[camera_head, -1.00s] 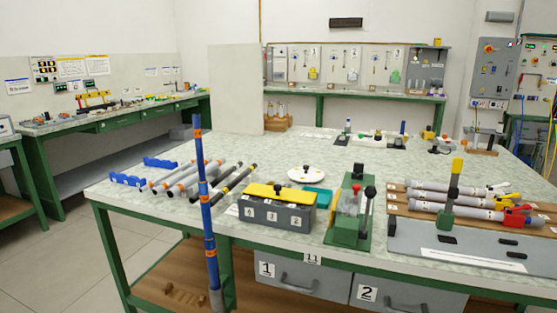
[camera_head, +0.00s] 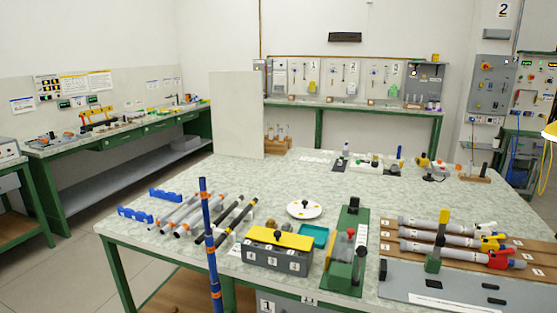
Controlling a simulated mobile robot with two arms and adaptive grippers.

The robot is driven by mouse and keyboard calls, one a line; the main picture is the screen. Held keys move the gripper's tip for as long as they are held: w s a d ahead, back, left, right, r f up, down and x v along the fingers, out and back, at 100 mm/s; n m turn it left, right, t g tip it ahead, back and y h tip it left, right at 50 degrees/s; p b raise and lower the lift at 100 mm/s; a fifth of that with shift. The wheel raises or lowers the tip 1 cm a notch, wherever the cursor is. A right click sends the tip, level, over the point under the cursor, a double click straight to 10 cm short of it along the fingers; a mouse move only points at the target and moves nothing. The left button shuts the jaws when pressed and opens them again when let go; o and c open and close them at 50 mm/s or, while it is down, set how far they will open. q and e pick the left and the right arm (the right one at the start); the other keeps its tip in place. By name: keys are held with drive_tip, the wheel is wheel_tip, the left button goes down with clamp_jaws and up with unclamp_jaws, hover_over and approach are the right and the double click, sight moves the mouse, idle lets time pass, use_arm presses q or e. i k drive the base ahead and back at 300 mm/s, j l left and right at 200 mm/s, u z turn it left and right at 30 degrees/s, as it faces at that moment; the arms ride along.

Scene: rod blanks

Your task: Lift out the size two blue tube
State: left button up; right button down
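A long blue tube (camera_head: 207,230) with orange bands stands nearly upright, slightly tilted, in front of the table's left part. Its lower end is cut off by the bottom edge, so I cannot see what supports it. I cannot read a size on it. Several grey tubes (camera_head: 183,212) with orange bands and black rods (camera_head: 236,220) lie side by side on the table behind it. Blue notched supports (camera_head: 135,214) stand at their left. Neither of my grippers is in view.
On the green-framed table (camera_head: 305,172) are a grey numbered box (camera_head: 277,258) with a yellow lid, a white round plate (camera_head: 304,209), a green fixture (camera_head: 347,250) and a board with grey valve pipes (camera_head: 440,232).

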sight(203, 183)
drive_tip(key=i+j+z, duration=0.15)
drive_tip(key=j, duration=0.35)
drive_tip(key=i+j+z, duration=0.15)
drive_tip(key=j, duration=0.4)
drive_tip(key=i+j+z, duration=0.15)
drive_tip(key=j, duration=0.35)
drive_tip(key=j+z, duration=0.2)
drive_tip(key=j, duration=0.35)
